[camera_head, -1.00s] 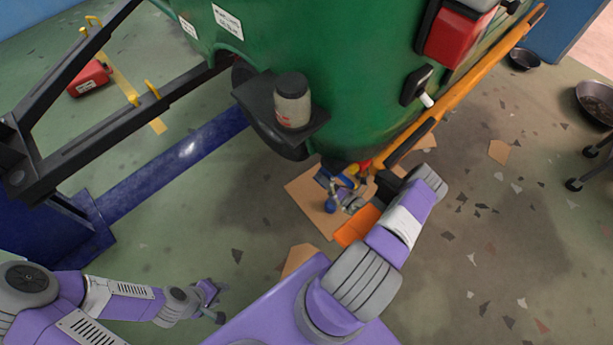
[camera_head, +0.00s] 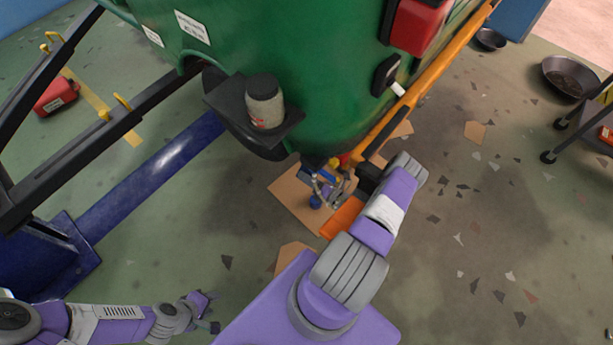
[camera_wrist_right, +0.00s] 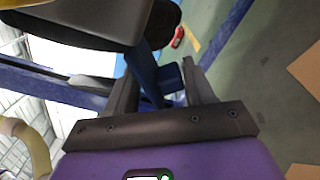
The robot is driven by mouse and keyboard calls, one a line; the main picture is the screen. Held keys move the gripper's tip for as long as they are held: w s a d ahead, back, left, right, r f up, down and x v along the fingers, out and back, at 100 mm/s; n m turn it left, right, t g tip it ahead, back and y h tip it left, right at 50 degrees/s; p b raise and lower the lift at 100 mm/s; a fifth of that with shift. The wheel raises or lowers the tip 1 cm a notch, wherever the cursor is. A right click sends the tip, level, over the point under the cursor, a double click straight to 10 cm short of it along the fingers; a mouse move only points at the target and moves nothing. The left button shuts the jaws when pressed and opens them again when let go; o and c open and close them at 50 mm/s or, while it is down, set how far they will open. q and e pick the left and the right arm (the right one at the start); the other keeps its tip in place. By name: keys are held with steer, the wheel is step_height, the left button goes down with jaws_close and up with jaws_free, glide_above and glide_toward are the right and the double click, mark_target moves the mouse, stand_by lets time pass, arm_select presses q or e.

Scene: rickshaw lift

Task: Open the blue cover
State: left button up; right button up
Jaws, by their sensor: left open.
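A small blue part (camera_wrist_right: 150,72), possibly the blue cover, shows in the right wrist view under the dark underside of the green rickshaw body (camera_head: 300,60). My right gripper (camera_wrist_right: 162,88) has its dark fingers apart, with the blue part between or just beyond them; I cannot tell whether they touch. In the head view, small blue, red and yellow parts (camera_head: 320,174) show at the lower edge of the green body, beside my right forearm. The right fingers are hard to make out there. My left gripper (camera_head: 203,310) is open and empty, low on the left.
A grey jar (camera_head: 264,102) stands on a black bracket at the green body. An orange bar (camera_head: 425,88) runs along its right side. A blue lift beam (camera_head: 150,165) lies at left. A red can (camera_head: 56,96) and dark pans (camera_head: 570,76) are on the floor.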

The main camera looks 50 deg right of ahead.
steer(key=s+p, duration=0.1)
steer(key=s, duration=0.6)
steer(key=shift+d, duration=0.3)
